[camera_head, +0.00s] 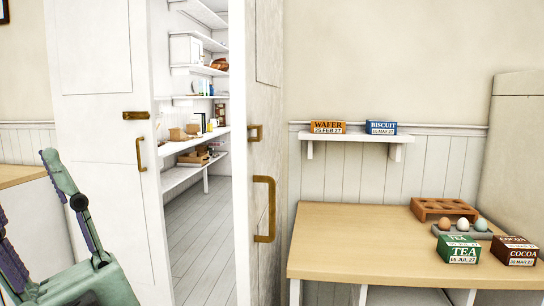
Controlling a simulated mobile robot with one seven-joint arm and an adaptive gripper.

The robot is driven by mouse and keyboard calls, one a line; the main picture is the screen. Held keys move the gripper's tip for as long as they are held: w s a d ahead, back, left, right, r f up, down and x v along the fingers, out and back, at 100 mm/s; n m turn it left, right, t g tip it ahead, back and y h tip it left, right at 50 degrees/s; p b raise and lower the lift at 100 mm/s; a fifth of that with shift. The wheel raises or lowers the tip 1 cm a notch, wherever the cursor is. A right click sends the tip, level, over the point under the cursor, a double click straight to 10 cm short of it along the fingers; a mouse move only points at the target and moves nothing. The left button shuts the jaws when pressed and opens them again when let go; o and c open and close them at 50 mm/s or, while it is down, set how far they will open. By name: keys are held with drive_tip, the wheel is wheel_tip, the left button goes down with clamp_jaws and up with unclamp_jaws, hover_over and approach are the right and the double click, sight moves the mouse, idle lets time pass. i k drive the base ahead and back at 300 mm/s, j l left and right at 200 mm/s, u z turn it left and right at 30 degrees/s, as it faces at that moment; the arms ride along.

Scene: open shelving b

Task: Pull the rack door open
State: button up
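Two white doors front a room with open shelving. The left door (100,75) faces me, with a brass handle (140,154) and a brass latch plate (135,115) near its right edge. The right door (264,100) is seen at a steep angle, with a tall brass handle (264,208) and a small latch (256,133). A gap between them shows the inside. I cannot tell which is the rack door. My gripper (25,186) is at the lower left, in front of the left door, its green and purple fingers spread and empty. It appears apart from both handles. Its left finger is partly cut off.
Inside are white shelves (184,178) with jars, bowls and boxes above a plank floor (203,240). At right, a wooden counter (335,243) holds boxes and eggs in a tray. A wall shelf (350,137) holds two boxes. Another wooden top (20,175) is at far left.

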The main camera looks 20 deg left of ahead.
sight(100, 52)
drive_tip(key=u, duration=1.75)
drive_tip(key=z, duration=0.15)
drive_tip(key=i+j+z, duration=0.2)
drive_tip(key=i+z, duration=0.2)
drive_tip(key=i+j+z, duration=0.5)
drive_tip(key=i+j, duration=0.8)
drive_tip(key=i+j+z, duration=0.1)
drive_tip(key=i+j, duration=0.75)
drive_tip(key=j, duration=0.1)
